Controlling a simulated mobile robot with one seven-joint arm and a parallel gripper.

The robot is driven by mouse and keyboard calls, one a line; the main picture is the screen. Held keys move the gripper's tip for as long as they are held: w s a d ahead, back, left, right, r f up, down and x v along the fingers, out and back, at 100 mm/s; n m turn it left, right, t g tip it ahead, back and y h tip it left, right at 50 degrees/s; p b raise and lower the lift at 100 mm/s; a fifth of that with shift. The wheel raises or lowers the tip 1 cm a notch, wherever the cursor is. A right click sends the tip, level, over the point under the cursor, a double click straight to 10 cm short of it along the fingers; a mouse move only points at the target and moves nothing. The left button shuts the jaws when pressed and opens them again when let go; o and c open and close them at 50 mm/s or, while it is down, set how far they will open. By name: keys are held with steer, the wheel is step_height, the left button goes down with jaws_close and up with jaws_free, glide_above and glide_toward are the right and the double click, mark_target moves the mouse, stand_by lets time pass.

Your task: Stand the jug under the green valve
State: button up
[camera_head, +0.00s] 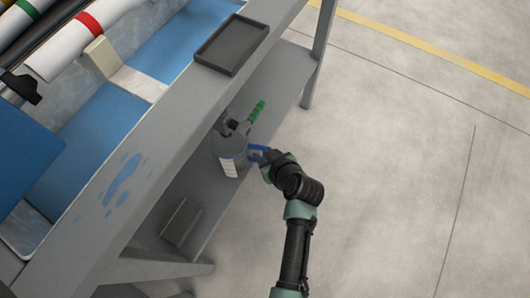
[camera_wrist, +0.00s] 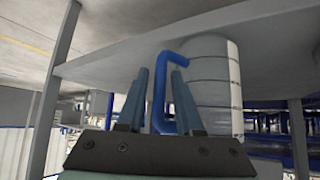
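The jug (camera_head: 229,164) is a pale cylinder with a blue handle (camera_head: 259,154). In the head view it stands upright on the lower shelf, close below the grey tap body with the green valve (camera_head: 257,111). I cannot tell whether its mouth is exactly under the outlet. My gripper (camera_head: 266,163) is at the handle side of the jug. In the wrist view, which looks upside down, the jug (camera_wrist: 212,88) shows against the shelf. My gripper's (camera_wrist: 161,76) fingers are apart on either side of the blue handle (camera_wrist: 158,105), with a gap visible at the left finger.
The grey lower shelf (camera_head: 277,85) runs along the bench. A dark tray (camera_head: 231,44) sits on the bench top above it. Blue liquid marks (camera_head: 122,180) lie on the bench edge. A bench leg (camera_head: 318,55) stands at the far end. Open concrete floor (camera_head: 400,170) lies to the right.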

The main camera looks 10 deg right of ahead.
steer(key=shift+o, duration=0.6)
steer(key=shift+r, duration=0.25)
steer(key=p+v, duration=0.5)
steer(key=v, duration=0.6)
steer(key=shift+s+d+r, duration=0.2)
steer(key=shift+s, duration=0.15)
steer(key=shift+s, duration=0.1)
